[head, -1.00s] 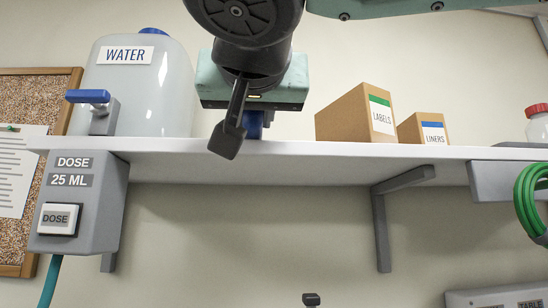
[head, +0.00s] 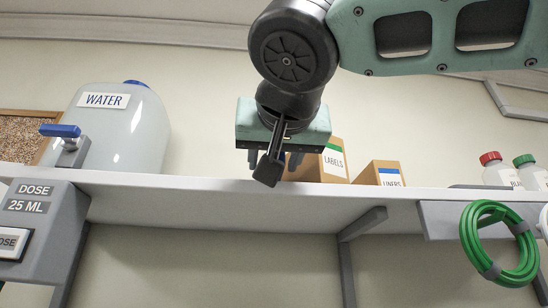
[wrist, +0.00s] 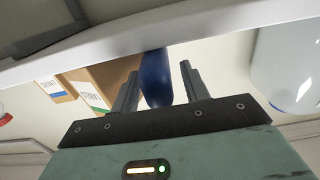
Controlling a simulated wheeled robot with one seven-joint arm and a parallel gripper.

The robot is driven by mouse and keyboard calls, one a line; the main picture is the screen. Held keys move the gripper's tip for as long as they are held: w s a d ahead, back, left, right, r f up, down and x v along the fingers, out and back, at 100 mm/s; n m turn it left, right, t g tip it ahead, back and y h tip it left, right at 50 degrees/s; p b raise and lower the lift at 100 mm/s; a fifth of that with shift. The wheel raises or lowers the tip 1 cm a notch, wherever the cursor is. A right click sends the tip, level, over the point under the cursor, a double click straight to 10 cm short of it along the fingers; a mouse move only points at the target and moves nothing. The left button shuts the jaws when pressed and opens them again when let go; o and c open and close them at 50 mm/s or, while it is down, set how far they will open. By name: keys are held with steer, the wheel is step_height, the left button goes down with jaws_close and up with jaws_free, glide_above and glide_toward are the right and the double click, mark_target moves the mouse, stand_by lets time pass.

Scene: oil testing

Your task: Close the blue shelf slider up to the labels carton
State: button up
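The blue slider (wrist: 155,78) stands at the shelf edge between my gripper's two fingers in the wrist view. A sliver of blue (head: 282,157) shows behind my gripper (head: 275,162) in the head view. My gripper (wrist: 160,76) is open, its fingers on either side of the slider, with a clear gap at the right finger; contact at the left finger cannot be told. The labels carton (head: 333,163), brown with a green stripe, stands just right of my gripper and partly behind it. It also shows left of the slider in the wrist view (wrist: 93,92); the remaining gap is unclear.
The white shelf (head: 180,190) runs across the view. The liners carton (head: 385,172) stands right of the labels carton. A water jug (head: 140,125) is at the left, with bare shelf between it and my gripper. A green hose coil (head: 470,245) hangs at right.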

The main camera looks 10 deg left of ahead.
steer(key=b+v, duration=0.3)
steer(key=v, duration=1.4)
steer(key=shift+s, duration=0.2)
steer(key=shift+d, duration=0.1)
